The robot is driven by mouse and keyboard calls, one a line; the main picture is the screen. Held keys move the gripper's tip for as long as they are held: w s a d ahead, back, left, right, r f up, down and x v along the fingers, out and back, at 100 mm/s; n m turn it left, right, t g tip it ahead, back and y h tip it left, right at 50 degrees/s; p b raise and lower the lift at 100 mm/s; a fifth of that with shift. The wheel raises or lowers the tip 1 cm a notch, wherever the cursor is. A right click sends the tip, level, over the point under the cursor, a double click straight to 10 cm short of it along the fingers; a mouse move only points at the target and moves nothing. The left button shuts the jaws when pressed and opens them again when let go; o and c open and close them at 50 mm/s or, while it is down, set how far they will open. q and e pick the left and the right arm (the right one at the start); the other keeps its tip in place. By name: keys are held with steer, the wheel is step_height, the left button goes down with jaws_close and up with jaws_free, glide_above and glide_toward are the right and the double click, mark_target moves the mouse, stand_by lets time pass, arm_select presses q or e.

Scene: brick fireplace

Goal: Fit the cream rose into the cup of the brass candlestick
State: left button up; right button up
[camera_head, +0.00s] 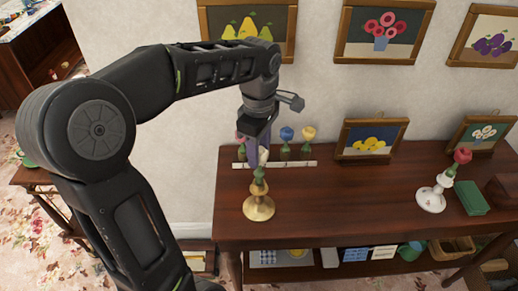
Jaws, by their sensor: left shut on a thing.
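The brass candlestick (259,208) stands upright on the dark wooden table, near its left front. My left gripper (258,150) comes down from above, directly over the candlestick, and is shut on the cream rose (264,155). The rose is held upright, its green lower part just above or at the candlestick's cup. I cannot tell whether it is inside the cup. The fingers hide much of the rose. My right gripper is not in view.
A white rack (300,164) behind holds a blue rose (286,133) and a yellow rose (309,133); a pink one shows beside my gripper. A white candlestick (431,199) with a red rose (462,156) and a green box (471,198) stand right. The table's middle is clear.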

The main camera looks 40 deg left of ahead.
arm_select(q)
steer(key=shift+f+b, duration=0.85)
steer(key=shift+f, duration=0.35)
steer(key=o, duration=1.2)
steer(key=shift+r, duration=0.1)
steer(key=shift+r, duration=0.3)
step_height(320, 180, up, 6)
steer(key=shift+r+p, duration=0.1)
steer(key=shift+p, duration=0.35)
steer(key=shift+r+p, duration=0.35)
steer(key=shift+r, duration=0.2)
steer(key=shift+f, duration=0.1)
